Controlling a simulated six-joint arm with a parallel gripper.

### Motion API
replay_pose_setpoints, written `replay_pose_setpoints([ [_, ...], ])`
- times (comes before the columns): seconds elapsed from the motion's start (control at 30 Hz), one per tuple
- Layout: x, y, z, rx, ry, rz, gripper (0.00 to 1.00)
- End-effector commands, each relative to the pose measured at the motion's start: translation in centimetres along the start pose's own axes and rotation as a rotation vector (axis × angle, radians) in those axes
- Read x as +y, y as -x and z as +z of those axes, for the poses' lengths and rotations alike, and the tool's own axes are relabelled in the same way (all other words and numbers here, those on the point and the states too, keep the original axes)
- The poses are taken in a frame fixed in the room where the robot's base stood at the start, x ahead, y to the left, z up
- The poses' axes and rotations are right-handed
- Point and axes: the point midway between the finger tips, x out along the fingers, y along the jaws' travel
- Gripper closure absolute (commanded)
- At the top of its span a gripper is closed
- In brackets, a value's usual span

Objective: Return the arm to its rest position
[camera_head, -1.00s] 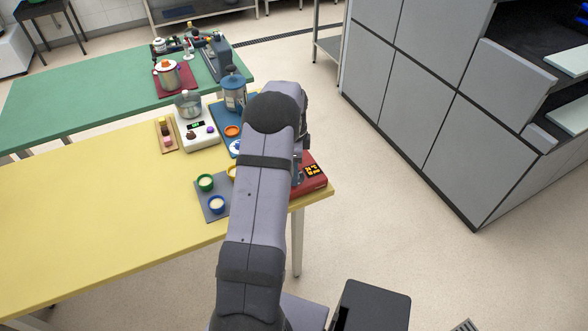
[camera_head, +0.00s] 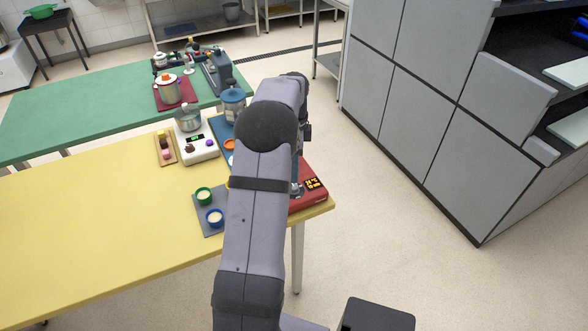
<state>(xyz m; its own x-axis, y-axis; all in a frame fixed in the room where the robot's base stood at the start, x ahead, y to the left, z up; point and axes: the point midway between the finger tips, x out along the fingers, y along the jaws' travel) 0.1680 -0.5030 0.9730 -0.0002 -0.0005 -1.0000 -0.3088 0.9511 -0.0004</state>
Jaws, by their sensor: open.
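My arm (camera_head: 250,215) rises from the bottom of the head view. Its dark elbow joint (camera_head: 266,125) stands in front of the right end of the yellow table. Beyond the elbow, the far links (camera_head: 285,90) fold over and down on the far side. My gripper is hidden behind my own arm, so its jaws and anything between them cannot be made out. The arm also covers part of the items at the table's right end.
A green table (camera_head: 80,115) stands behind. Grey cabinets (camera_head: 400,110) stand right; floor between is clear.

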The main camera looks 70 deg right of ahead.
Motion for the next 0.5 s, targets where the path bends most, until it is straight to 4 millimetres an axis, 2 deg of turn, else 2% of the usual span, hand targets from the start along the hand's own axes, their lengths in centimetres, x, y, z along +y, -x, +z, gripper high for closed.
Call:
replay_pose_setpoints([
  [0.33, 0.0, 0.0, 0.3, 0.000, 0.009, 0.000, 0.55],
  [0.43, 0.3, 0.2, 1.8, 0.000, 0.065, -0.001, 0.55],
  [0.5, 0.9, 0.4, 3.8, 0.000, 0.143, -0.001, 0.55],
])
